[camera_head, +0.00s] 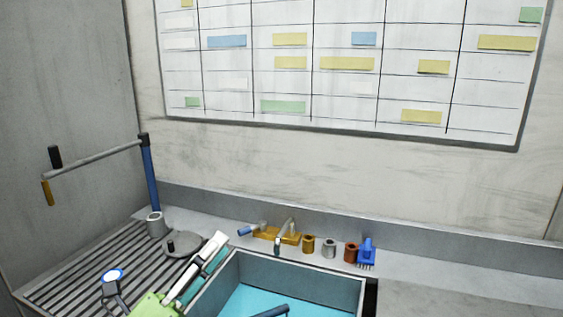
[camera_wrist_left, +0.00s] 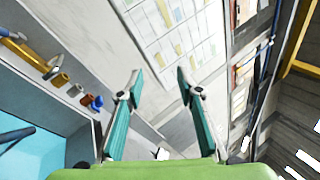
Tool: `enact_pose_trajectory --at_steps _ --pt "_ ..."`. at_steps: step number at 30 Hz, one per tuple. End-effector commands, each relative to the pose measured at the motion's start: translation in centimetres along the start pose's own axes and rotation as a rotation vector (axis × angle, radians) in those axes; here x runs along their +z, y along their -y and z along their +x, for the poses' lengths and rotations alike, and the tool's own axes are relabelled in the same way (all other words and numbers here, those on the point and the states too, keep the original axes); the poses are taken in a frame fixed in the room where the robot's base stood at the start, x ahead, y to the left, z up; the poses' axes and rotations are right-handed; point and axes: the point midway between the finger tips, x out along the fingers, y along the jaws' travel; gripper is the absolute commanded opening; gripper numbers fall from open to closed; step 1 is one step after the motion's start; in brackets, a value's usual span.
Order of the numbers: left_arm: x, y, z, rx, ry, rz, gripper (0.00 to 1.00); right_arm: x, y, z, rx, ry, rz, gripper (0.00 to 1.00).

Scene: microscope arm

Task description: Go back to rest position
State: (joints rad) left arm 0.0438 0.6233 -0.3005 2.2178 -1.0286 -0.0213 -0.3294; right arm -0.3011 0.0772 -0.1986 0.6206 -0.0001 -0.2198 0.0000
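The microscope arm (camera_head: 97,160) stands at the left in the head view. Its blue post (camera_head: 151,180) rises from a grey collar, and its grey bar reaches left to a black knob and a gold end piece. My left gripper (camera_head: 220,247) is at the bottom of the head view, green with white and teal fingers, between the grooved board and the basin. In the left wrist view my left gripper (camera_wrist_left: 160,73) has its fingers wide apart with nothing between them. It is well apart from the microscope arm. My right gripper is not in view.
A round grey disc (camera_head: 184,244) sits on the grooved board (camera_head: 65,270). The right counter (camera_head: 450,295) is clear.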

Motion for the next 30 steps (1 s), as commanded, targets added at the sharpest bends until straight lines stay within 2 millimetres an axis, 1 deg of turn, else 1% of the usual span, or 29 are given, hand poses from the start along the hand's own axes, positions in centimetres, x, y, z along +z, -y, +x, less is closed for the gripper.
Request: enact_pose_trajectory --at_steps 1,2,3,5,6,8,9,10,11,12,14,15,17,18,19,20,21,23,24,28,29,30 --pt "1.5 -1.2 -1.0 0.042 0.111 -0.135 0.33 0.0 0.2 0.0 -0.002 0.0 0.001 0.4" --pt "2.4 -2.1 -1.6 0.071 0.178 -0.212 0.33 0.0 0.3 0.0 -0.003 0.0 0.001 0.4" --pt "3.5 -3.6 -2.8 0.112 0.267 -0.314 0.33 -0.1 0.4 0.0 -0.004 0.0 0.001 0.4" --pt "4.7 -6.1 -4.8 0.183 0.399 -0.463 0.33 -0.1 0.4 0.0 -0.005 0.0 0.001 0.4" --pt "5.2 -8.0 -6.5 0.234 0.485 -0.562 0.33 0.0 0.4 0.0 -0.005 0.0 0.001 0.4" --pt "5.2 -10.9 -9.4 0.321 0.612 -0.705 0.33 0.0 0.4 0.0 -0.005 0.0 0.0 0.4" --pt "4.8 -12.9 -11.6 0.384 0.697 -0.797 0.33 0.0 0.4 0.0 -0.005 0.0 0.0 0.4" --pt "4.3 -14.3 -13.3 0.434 0.76 -0.865 0.33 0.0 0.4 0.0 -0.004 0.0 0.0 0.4" --pt "3.5 -15.6 -15.0 0.485 0.821 -0.931 0.33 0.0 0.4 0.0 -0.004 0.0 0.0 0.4" --pt "2.3 -17.2 -17.4 0.554 0.898 -1.013 0.33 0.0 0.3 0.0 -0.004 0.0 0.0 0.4" --pt "0.1 -19.1 -20.9 0.659 1.007 -1.125 0.33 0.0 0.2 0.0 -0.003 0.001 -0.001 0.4" --pt "-1.5 -20.1 -23.1 0.728 1.073 -1.194 0.33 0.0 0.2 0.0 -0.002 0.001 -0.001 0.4" --pt "-4.0 -21.0 -26.1 0.827 1.159 -1.28 0.33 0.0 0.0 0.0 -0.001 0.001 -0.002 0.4" --pt "-5.7 -21.3 -27.9 0.889 1.21 -1.331 0.33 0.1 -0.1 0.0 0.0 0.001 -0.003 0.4" --pt "-6.9 -21.4 -29.2 0.937 1.246 -1.365 0.33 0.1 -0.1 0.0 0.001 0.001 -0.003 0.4" --pt "-8.0 -21.5 -30.3 0.978 1.276 -1.394 0.33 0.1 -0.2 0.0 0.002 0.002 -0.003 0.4" --pt "-9.6 -21.4 -31.8 1.034 1.316 -1.433 0.33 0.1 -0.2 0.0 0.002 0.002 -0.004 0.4" --pt "-11.7 -21.1 -33.7 1.114 1.369 -1.481 0.33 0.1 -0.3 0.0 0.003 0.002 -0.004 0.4" --pt "-13.1 -20.8 -34.9 1.166 1.401 -1.511 0.33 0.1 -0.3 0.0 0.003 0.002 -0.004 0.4" --pt "-17.3 -19.2 -38.3 1.33 1.492 -1.594 0.33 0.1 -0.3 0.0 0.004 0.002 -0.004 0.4" --pt "-18.1 -19.2 -39.0 1.361 1.508 -1.605 0.33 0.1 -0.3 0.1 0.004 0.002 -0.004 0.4" --pt "-18.4 -21.1 -39.2 1.357 1.506 -1.594 0.33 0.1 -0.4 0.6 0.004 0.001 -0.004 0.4"
